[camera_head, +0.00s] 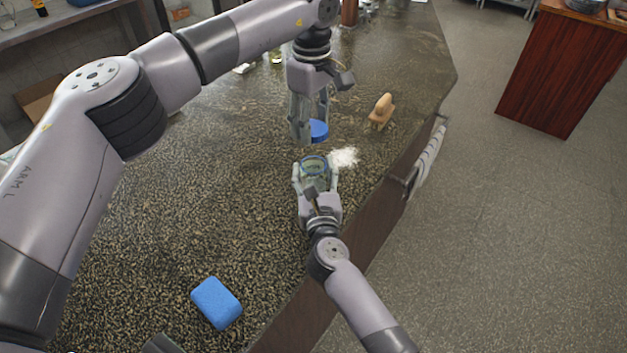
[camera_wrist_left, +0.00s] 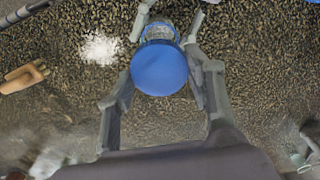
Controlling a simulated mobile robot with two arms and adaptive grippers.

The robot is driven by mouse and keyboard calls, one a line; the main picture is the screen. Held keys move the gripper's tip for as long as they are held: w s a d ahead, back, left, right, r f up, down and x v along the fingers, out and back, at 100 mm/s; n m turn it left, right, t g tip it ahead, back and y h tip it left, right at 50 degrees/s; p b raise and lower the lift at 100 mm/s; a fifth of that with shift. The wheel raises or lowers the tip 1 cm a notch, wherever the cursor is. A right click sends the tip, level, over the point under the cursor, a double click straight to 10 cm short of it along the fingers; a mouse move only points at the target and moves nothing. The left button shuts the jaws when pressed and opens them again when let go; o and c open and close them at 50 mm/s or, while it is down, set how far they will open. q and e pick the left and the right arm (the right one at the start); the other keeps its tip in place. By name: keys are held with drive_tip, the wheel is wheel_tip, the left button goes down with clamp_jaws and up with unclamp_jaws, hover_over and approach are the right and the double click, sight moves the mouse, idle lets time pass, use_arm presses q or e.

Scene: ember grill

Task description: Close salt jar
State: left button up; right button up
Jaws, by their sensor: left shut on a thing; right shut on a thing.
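The salt jar (camera_head: 314,166) is a clear glass jar with a blue rim, standing upright and open on the dark speckled counter. My right gripper (camera_head: 316,181) is shut around the jar from the near side. My left gripper (camera_head: 309,131) points down above and slightly behind the jar. It is shut on the round blue lid (camera_head: 319,130), which is held apart from the jar in the head view. In the left wrist view the lid (camera_wrist_left: 159,68) covers part of the jar (camera_wrist_left: 159,31), with the right gripper's fingers on both sides of the jar.
A pile of white salt (camera_head: 344,157) lies right of the jar. A wooden-handled brush (camera_head: 381,111) lies farther back, near the counter's right edge. A blue sponge (camera_head: 216,302) lies at the front. A towel (camera_head: 429,157) hangs at the counter's side. The counter's left middle is clear.

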drive_tip(key=c, duration=0.8)
use_arm(q)
drive_tip(key=shift+f, duration=2.5)
drive_tip(key=shift+f, duration=0.9)
drive_tip(key=shift+f, duration=0.55)
use_arm(e)
clamp_jaws()
